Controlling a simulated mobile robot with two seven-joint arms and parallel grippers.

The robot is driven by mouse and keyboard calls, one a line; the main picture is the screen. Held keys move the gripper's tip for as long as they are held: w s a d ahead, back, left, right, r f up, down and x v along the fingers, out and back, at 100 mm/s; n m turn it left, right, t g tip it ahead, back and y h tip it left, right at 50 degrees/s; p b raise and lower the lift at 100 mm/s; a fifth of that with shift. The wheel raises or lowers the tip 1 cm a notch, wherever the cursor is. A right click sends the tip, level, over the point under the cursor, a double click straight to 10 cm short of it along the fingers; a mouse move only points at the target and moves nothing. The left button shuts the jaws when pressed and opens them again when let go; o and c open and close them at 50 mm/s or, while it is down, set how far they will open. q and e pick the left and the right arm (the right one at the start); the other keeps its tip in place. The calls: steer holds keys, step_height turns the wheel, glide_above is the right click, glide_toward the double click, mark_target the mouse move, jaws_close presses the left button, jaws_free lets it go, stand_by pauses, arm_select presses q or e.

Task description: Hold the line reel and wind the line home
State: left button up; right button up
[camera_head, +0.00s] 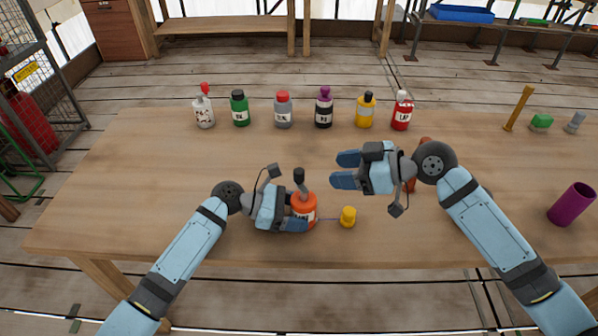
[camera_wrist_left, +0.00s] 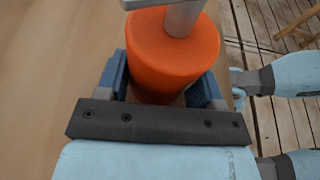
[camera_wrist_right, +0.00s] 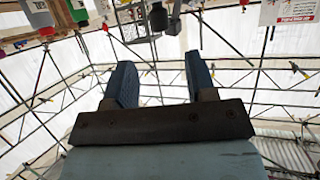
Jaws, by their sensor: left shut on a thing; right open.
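The line reel (camera_head: 305,211) is an orange cylinder with a printed label, upright near the table's front edge. A grey crank with a black knob (camera_head: 299,175) rises from its top. My left gripper (camera_head: 298,212) is shut around the reel's body; the left wrist view shows the orange body (camera_wrist_left: 170,60) between both fingers. A thin line runs from the reel to a yellow piece (camera_head: 348,217) on the table just right of it. My right gripper (camera_head: 345,170) is open and empty, above the table to the right of the knob, fingers pointing left.
Several labelled bottles (camera_head: 283,110) stand in a row at the table's back. A purple tube (camera_head: 572,204) is at the far right, with a yellow bar (camera_head: 518,108) and green piece (camera_head: 541,122) behind. An orange-brown thing (camera_head: 424,146) is partly hidden by my right arm. The table's left is clear.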

mark_target(299, 171)
steer(key=x, duration=1)
steer(key=c, duration=0.9)
